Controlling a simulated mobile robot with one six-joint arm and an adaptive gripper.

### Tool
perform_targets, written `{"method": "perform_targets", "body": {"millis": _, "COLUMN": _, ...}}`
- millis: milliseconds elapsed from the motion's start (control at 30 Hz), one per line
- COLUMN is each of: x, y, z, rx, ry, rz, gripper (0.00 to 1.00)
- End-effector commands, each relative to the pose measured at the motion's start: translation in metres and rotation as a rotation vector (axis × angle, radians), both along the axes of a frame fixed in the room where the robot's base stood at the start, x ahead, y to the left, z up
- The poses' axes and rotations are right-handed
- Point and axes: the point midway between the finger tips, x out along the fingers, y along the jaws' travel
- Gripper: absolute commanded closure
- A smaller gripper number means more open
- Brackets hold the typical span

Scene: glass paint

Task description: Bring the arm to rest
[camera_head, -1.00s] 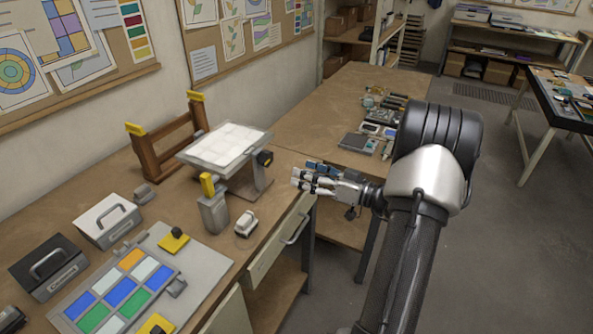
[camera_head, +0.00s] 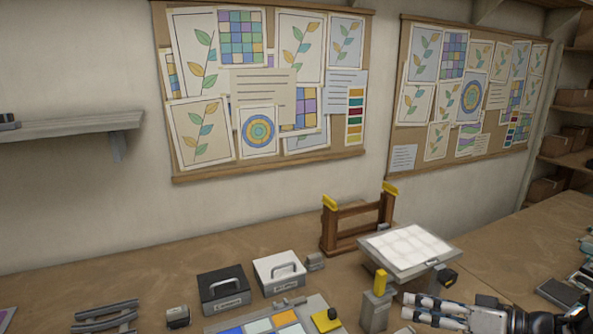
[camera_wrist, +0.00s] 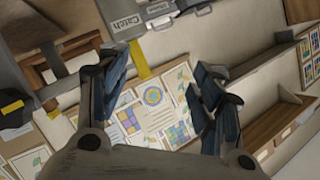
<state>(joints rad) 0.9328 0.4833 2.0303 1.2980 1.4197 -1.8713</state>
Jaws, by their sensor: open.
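My gripper (camera_head: 408,310) is at the lower right of the head view, in front of the light panel's stand and above the bench edge. Its two fingers point left and are apart, with nothing between them. In the wrist view the fingers (camera_wrist: 163,75) are spread, with the pinned-up sheets (camera_wrist: 152,108) showing far behind the gap. Most of my arm is out of the head view.
The tilted white light panel (camera_head: 408,245) and yellow-topped grey post (camera_head: 376,305) stand close to my gripper. Behind are a wooden rack (camera_head: 357,222), a white case (camera_head: 279,270) and a black case (camera_head: 223,287). Bare bench (camera_head: 150,258) lies left.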

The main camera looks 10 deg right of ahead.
Motion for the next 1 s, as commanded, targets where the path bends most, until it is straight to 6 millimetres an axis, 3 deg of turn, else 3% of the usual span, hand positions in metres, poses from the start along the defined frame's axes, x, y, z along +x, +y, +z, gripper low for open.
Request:
{"method": "perform_targets", "body": {"millis": 33, "x": -0.007, "y": 0.041, "z": 0.011, "rx": -0.023, "ry": 0.086, "rz": 0.081, "gripper": 0.4}}
{"method": "perform_targets", "body": {"millis": 100, "x": -0.024, "y": 0.086, "z": 0.017, "rx": -0.056, "ry": 0.226, "rz": 0.161, "gripper": 0.4}}
{"method": "perform_targets", "body": {"millis": 200, "x": -0.057, "y": 0.137, "z": 0.022, "rx": -0.143, "ry": 0.412, "rz": 0.231, "gripper": 0.4}}
{"method": "perform_targets", "body": {"millis": 300, "x": -0.094, "y": 0.172, "z": 0.023, "rx": -0.262, "ry": 0.565, "rz": 0.25, "gripper": 0.4}}
{"method": "perform_targets", "body": {"millis": 400, "x": -0.13, "y": 0.193, "z": 0.024, "rx": -0.4, "ry": 0.673, "rz": 0.217, "gripper": 0.4}}
{"method": "perform_targets", "body": {"millis": 533, "x": -0.169, "y": 0.199, "z": 0.024, "rx": -0.573, "ry": 0.734, "rz": 0.109, "gripper": 0.4}}
{"method": "perform_targets", "body": {"millis": 700, "x": -0.199, "y": 0.187, "z": 0.026, "rx": -0.724, "ry": 0.693, "rz": -0.088, "gripper": 0.4}}
{"method": "perform_targets", "body": {"millis": 1000, "x": -0.21, "y": 0.17, "z": 0.033, "rx": -0.777, "ry": 0.597, "rz": -0.268, "gripper": 0.4}}
